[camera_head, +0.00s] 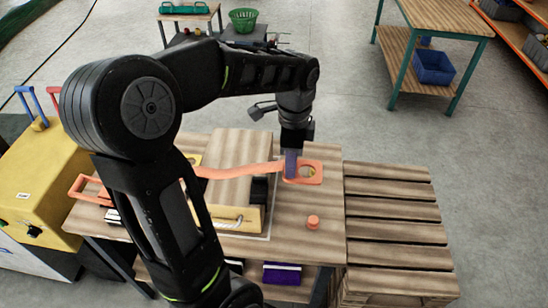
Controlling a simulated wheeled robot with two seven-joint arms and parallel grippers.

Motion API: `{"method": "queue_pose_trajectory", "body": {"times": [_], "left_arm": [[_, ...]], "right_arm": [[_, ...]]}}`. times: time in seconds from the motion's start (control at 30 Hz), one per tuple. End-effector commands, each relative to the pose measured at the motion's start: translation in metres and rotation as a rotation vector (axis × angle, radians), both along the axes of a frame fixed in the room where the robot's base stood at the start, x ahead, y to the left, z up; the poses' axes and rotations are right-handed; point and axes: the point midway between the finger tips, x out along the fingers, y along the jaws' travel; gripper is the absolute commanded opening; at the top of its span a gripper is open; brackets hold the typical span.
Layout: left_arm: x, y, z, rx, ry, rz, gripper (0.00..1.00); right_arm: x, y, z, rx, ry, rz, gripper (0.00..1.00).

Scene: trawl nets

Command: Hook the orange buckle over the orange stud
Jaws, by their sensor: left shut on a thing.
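My left gripper (291,172) points down and is shut on the orange buckle (316,164), a flat ring at the right end of an orange strap (237,172). The strap runs left across a wooden box (238,147) and passes behind my arm. The orange stud (313,222) is a short round knob on the wooden table, nearer to me than the buckle and apart from it. A small yellowish patch shows through the buckle's opening; I cannot tell what it is. Whether the buckle touches the table is unclear. My right gripper is not in view.
Another orange frame (88,190) sticks out at the table's left, by a yellow machine (38,170). Stacked wooden pallets (395,225) adjoin the right edge. The table top (328,238) around the stud is clear.

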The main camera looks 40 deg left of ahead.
Motion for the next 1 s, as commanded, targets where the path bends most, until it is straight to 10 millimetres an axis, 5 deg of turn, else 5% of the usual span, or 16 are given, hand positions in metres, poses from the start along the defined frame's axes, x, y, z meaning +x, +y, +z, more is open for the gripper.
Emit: {"method": "queue_pose_trajectory", "body": {"times": [0.27,1.0], "left_arm": [[0.024,-0.032,0.0,0.0,0.0,-0.004,0.0],[0.023,-0.031,-0.108,-0.001,0.001,0.0,0.0]], "right_arm": [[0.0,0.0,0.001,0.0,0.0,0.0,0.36],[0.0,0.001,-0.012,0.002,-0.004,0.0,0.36]]}}
